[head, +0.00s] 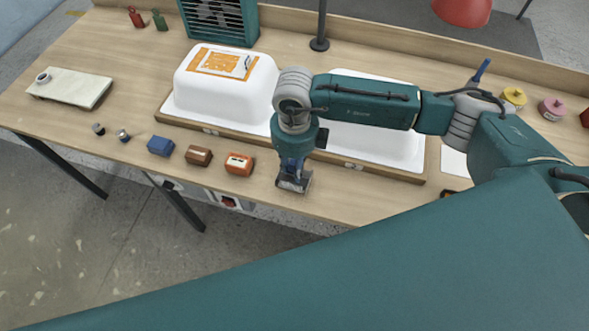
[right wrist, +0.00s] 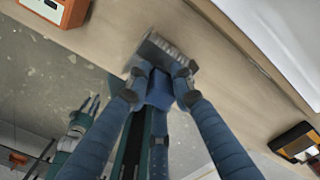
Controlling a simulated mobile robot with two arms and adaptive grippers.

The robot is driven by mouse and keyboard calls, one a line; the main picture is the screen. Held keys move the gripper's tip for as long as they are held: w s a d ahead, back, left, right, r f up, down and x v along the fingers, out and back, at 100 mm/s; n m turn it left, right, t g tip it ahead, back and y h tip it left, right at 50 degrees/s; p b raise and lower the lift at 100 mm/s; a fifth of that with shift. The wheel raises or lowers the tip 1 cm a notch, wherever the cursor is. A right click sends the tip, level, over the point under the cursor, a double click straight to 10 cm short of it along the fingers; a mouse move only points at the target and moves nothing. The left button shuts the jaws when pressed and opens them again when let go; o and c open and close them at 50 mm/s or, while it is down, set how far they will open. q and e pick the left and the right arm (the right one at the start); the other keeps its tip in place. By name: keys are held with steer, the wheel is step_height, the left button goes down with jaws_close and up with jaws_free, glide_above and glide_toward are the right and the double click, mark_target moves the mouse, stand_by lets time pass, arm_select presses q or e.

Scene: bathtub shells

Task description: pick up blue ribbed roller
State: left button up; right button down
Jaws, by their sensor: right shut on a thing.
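My right gripper (head: 293,183) is in front of the wooden frame under the white shells, near the table's front edge. In the right wrist view my right gripper (right wrist: 160,72) is shut on the blue ribbed roller (right wrist: 160,92). The blue body shows between the two fingers, and a grey ribbed part (right wrist: 163,48) shows beyond the fingertips over the wooden table. I cannot tell whether it touches the table. My left gripper (right wrist: 84,112) shows small in the right wrist view, its fingers apart and empty, away over the floor. It is outside the head view.
Two white shells (head: 213,95) stand on wooden bases, the right one partly behind my right arm. An orange block (head: 239,164), brown block (head: 198,155) and blue block (head: 160,146) line the front edge to the left. A black-and-orange block (right wrist: 297,142) lies to the right.

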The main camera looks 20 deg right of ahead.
step_height(320, 180, up, 19)
steer(key=b, duration=0.4)
